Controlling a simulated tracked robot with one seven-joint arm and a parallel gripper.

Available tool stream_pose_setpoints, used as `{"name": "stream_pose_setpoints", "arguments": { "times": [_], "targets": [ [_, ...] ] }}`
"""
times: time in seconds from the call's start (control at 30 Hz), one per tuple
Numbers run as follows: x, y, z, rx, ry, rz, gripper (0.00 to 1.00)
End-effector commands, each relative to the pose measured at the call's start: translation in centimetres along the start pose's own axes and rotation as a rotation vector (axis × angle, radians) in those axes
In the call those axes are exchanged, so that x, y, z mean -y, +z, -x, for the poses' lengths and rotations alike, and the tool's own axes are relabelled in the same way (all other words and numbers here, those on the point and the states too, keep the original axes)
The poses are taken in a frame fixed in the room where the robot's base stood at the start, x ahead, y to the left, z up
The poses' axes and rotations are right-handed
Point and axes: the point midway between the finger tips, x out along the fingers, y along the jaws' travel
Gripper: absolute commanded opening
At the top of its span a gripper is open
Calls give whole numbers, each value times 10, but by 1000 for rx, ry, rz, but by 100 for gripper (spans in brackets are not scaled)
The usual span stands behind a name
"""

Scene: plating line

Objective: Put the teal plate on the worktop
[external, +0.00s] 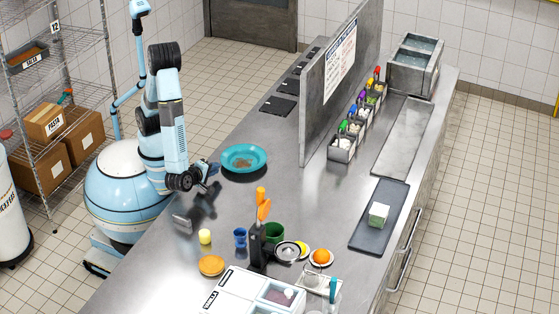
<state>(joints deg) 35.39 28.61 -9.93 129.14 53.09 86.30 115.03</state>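The teal plate (258,149) is a round, shallow dish with a brownish patch in its middle. It shows level, over or on the left part of the steel worktop (262,190); I cannot tell whether it rests on the steel or hangs slightly above it. My gripper (212,171) is low over the worktop's left edge, close to the plate's left rim. Its dark fingers are small here, so I cannot tell whether they touch or grip the rim.
A yellow piece (205,237), a blue cup (240,238), a green cup (273,233) and a dark holder with orange-handled tools (257,245) stand nearer the camera. A metal partition (320,110) rises right of the plate.

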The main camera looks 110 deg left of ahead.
Motion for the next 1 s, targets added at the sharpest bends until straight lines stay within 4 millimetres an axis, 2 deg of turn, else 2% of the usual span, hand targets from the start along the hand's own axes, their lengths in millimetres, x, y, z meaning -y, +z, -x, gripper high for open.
{"name": "stream_pose_setpoints", "arguments": {
  "times": [0.03, 0.2, 0.33, 0.5, 0.67, 1.0],
  "targets": [
    [0, 0, 11, 3, -1, -1, 15],
    [0, 0, 41, 2, -2, 0, 15],
    [0, 0, 56, 1, -1, 0, 15],
    [-1, -1, 65, -3, -3, 8, 15],
    [-20, -7, 57, -41, -60, 139, 15],
    [-86, -49, 16, -266, -294, 797, 15]
  ]
}}
